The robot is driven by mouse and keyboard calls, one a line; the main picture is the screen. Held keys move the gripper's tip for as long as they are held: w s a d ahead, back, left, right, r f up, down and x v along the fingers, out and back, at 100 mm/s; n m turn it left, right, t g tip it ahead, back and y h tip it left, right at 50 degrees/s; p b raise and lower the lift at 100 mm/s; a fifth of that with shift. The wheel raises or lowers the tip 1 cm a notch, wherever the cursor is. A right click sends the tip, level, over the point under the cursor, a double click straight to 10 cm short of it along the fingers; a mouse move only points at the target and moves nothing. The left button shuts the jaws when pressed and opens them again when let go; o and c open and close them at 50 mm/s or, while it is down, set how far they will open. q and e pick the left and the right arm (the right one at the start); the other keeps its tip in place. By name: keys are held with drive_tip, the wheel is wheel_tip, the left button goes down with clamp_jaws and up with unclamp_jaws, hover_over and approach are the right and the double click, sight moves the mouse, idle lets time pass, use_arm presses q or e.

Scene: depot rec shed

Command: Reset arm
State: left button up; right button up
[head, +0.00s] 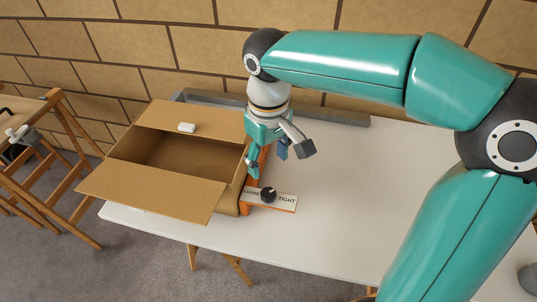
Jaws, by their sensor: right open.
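My right arm comes in from the right edge, bends over the table and points its wrist down. My right gripper (279,160) is open and empty, with its fingers spread above the table beside the cardboard box. A black knob (268,195) sits just below the fingers in the picture, apart from them as far as I can tell. It is on a white plate (287,202) lettered "LOOSE" on the left and "TIGHT" on the right, with orange edging. My left gripper is not in view.
An open cardboard box (150,192) with flaps out stands on the white table (340,235). A small white object (187,127) lies on its back flap. A grey rail (345,116) runs along the table's back edge.

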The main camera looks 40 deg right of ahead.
drive_tip(key=shift+r, duration=0.35)
